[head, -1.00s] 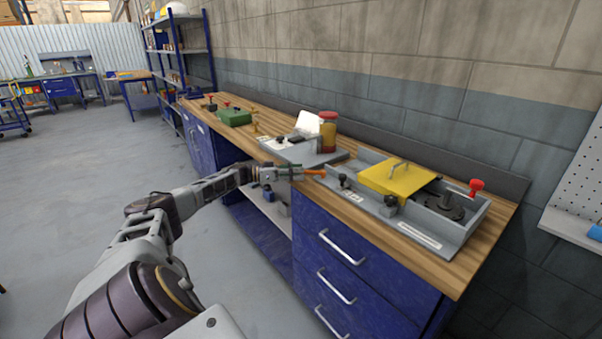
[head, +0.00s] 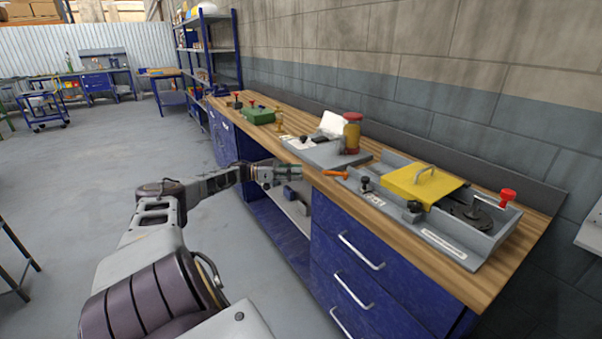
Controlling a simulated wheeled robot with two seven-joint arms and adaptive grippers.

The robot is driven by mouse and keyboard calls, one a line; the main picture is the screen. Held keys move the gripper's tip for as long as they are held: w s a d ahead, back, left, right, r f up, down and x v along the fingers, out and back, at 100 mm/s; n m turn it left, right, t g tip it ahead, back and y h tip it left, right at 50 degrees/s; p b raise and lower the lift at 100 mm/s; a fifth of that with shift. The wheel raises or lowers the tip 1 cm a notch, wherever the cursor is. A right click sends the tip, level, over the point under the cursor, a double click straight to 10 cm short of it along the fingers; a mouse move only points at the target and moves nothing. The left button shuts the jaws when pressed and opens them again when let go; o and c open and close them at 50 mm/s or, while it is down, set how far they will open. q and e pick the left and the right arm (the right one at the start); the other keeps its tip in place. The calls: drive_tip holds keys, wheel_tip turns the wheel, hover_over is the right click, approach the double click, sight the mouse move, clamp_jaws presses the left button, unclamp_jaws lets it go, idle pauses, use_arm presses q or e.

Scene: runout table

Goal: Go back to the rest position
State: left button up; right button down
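My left gripper (head: 298,172) is at the end of my outstretched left arm, at the front edge of the wooden-topped workbench (head: 490,291). Its fingers point right, toward a small orange piece (head: 335,174) lying at the bench edge. A narrow gap shows between the fingertips and that piece. Nothing shows held in the fingers, but their spacing is too small to make out. My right gripper is not in view.
On the bench stand a grey fixture with a yellow cover (head: 408,190) and red knob (head: 508,195), a red-lidded jar (head: 352,137), a grey plate (head: 322,153) and a green box (head: 257,116). Blue drawers (head: 352,270) are below.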

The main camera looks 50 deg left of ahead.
use_arm(q)
drive_tip(key=shift+s+a, duration=0.15)
drive_tip(key=shift+s, duration=0.05)
idle(0.4)
